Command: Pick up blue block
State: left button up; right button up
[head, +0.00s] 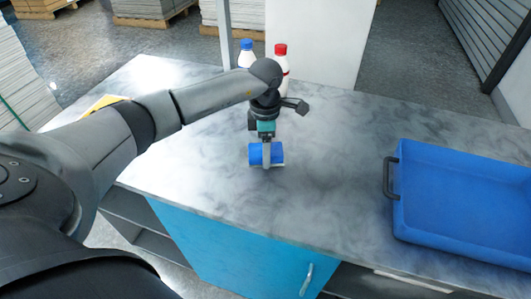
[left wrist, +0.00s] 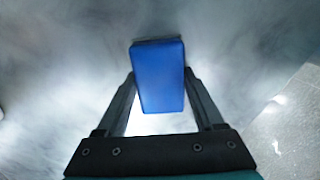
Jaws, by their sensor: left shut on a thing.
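The blue block (head: 256,155) is at the middle of the marbled counter, near its front edge, in the head view. My left gripper (head: 266,155) comes down on it from above and is shut on it. In the left wrist view the blue block (left wrist: 160,80) sits between the two fingers of my left gripper (left wrist: 160,92), with a finger along each side. Whether the block touches the counter or is just above it I cannot tell. My right gripper is not in view.
A blue tray (head: 398,190) with a dark handle stands at the right of the counter (head: 330,150). A blue-capped bottle (head: 246,54) and a red-capped bottle (head: 281,58) stand behind my left arm. The counter between block and tray is clear.

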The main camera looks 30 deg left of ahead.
pick_arm(q)
jog(key=shift+c, duration=0.9)
jog(key=shift+r, duration=0.15)
notch_tip(320, 180, up, 20)
jog(key=p, duration=0.1)
